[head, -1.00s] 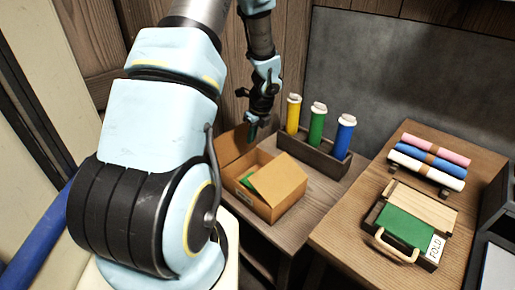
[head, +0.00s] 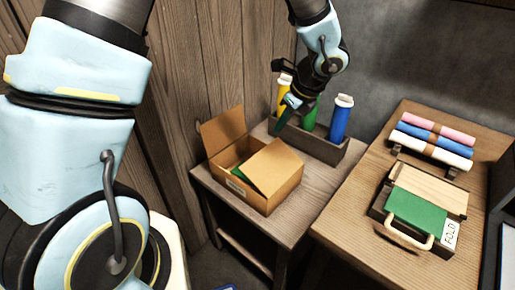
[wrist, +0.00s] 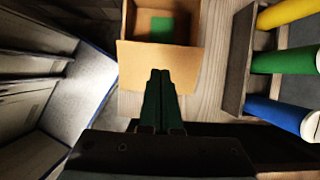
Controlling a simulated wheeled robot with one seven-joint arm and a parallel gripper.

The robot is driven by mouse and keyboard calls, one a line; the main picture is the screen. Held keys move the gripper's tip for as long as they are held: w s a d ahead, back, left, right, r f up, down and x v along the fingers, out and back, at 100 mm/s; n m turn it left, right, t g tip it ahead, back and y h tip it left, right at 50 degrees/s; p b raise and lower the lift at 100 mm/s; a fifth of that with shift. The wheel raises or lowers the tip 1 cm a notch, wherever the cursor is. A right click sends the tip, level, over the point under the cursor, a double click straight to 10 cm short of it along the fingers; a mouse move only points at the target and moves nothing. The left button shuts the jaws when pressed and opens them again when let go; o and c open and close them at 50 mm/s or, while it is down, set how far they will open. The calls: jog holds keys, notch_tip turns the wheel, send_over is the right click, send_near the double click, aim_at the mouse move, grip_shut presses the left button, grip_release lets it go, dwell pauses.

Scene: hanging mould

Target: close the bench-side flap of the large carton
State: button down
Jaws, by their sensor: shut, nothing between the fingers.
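The large cardboard carton (head: 285,196) stands on a small wooden table, its top partly open with a green item (head: 238,173) inside. Its flap on the bench side (head: 274,166) is raised at a slant and hides part of the opening; I cannot tell its exact angle. The opposite flap (head: 224,129) stands up. My gripper (head: 286,112) is shut and empty, pointing down above the far right of the carton, in front of the tube rack. In the wrist view the shut fingers (wrist: 161,85) overlap a broad cardboard panel (wrist: 132,62); contact cannot be told.
A rack (head: 325,151) with yellow, green and blue tubes stands close behind the carton. A plank wall (head: 175,100) is at left. The small table's front is clear.

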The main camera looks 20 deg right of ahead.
aim_at(258, 156)
jog(key=p+x, duration=0.1)
jog(key=x, duration=1.1)
jog(key=shift+f, duration=0.2)
jog(key=shift+a, duration=0.1)
jog(key=shift+w+a+f+g+h+p, duration=0.3)
jog(key=shift+w+g+p, duration=0.25)
jog(key=shift+p, duration=0.4)
jog(key=shift+w+a+f+g+p, duration=0.2)
jog(key=shift+g+p, duration=0.25)
jog(key=shift+p, duration=0.3)
jog(key=shift+w+f+g+h+p, duration=0.15)
jog(key=shift+f+g+h+p, duration=0.5)
jog(key=shift+p, duration=0.45)
jog(key=f, duration=0.2)
jog(key=shift+w+f+b, duration=0.25)
jog(key=shift+f+b, duration=0.1)
jog(key=shift+a, duration=0.1)
jog(key=shift+r, duration=0.1)
